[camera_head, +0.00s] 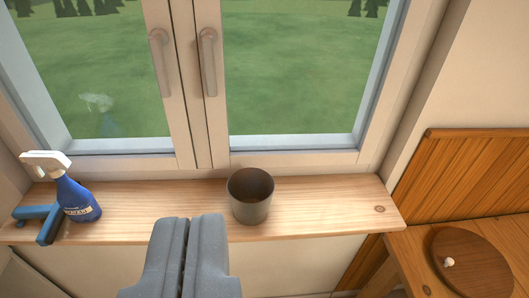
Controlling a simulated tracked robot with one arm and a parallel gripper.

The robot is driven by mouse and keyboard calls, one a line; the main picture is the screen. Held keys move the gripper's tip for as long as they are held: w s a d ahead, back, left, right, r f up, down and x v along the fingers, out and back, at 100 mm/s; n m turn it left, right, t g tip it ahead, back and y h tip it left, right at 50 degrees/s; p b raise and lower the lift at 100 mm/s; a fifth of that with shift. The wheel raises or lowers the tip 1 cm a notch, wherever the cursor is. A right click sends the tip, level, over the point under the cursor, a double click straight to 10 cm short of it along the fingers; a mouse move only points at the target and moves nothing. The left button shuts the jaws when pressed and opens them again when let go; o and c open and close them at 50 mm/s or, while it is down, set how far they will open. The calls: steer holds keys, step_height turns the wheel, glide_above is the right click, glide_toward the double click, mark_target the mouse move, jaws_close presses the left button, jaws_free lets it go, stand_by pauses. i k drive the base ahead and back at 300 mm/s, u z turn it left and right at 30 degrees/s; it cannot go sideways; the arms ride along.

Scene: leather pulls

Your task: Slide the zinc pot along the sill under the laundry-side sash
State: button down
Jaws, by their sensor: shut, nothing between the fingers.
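The grey zinc pot (249,207) stands upright on the wooden sill (325,202), right of the sill's middle. Its open top shows a dark brown inside. Behind it is a closed two-pane sash window (290,80). My gripper (188,222) is shut and empty at the bottom centre, with its fingertips to the left of the pot and nearer the camera. A gap shows between the fingers and the pot in the picture. I cannot tell how high the fingertips are relative to the sill.
A blue spray bottle (77,199) with a white head and a blue squeegee-like tool (45,222) are at the sill's left end. The sill is clear on both sides of the pot. A wooden table (400,249) with a round lid (470,264) stands at the lower right.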

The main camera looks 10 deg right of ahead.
mark_target(250, 190)
steer(key=z, duration=0.4)
steer(key=i, duration=1.1)
steer(key=z, duration=0.8)
